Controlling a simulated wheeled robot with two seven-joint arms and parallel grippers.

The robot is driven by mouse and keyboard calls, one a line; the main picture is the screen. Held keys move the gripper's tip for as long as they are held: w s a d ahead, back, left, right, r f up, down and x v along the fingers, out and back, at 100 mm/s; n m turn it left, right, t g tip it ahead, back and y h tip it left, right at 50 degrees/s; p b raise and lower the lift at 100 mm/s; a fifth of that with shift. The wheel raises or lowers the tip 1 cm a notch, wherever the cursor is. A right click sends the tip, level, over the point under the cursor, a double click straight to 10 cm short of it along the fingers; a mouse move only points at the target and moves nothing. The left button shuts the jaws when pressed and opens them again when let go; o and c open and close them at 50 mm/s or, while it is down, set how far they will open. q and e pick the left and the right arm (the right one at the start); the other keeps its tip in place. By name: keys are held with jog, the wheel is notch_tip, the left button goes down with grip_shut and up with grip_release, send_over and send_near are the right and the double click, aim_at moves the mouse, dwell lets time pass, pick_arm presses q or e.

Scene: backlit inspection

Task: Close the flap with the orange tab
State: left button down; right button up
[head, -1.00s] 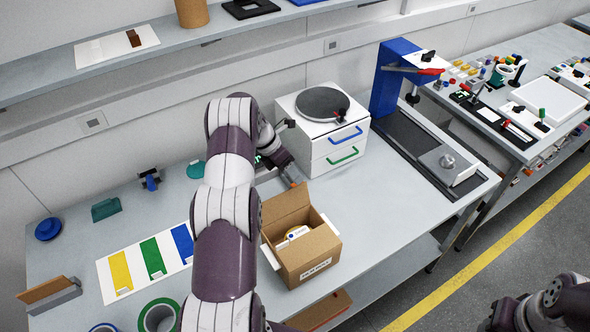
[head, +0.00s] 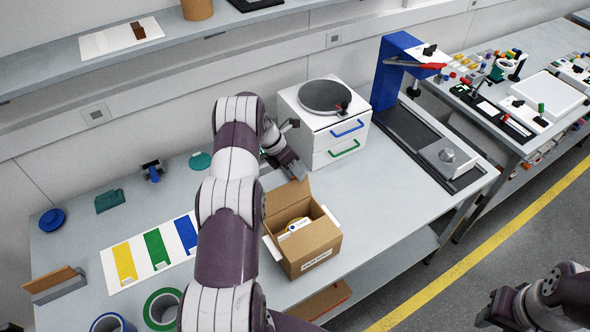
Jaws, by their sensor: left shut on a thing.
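An open cardboard box (head: 312,249) stands on the grey bench in the middle of the head view. Its back flap (head: 286,197) stands up, and its small side flaps are folded outward. The orange tab is hidden at the fingertips.
A white drawer unit (head: 326,128) with a round grey top stands just behind the gripper. A blue press stand (head: 396,72) is to its right. A striped colour card (head: 152,254) and tape rolls (head: 162,309) lie left of my arm.

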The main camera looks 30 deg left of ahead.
pick_arm(q)
jog(key=shift+d, duration=0.1)
jog(key=shift+r, duration=0.15)
jog(key=shift+s+d+r+t+y, duration=0.15)
jog(key=shift+d+t+y, duration=0.15)
jog(key=shift+s+d+y+b, duration=0.25)
jog(key=shift+d+y+b, duration=0.15)
jog(key=shift+d+y, duration=0.2)
jog(key=d+y+b, duration=0.1)
jog(key=b, duration=0.1)
jog(key=s+d+t+y+b, duration=0.1)
jog(key=b, duration=0.2)
jog(key=d+m+t+y+b, duration=0.1)
jog(key=b, duration=0.2)
jog(key=shift+s, duration=0.25)
jog(key=shift+s+d+r+y+b, duration=0.3)
jog(key=shift+y+b, duration=0.2)
jog(key=shift+b, duration=0.65)
jog(key=shift+w+f, duration=0.1)
jog(key=c, duration=0.9)
grip_release()
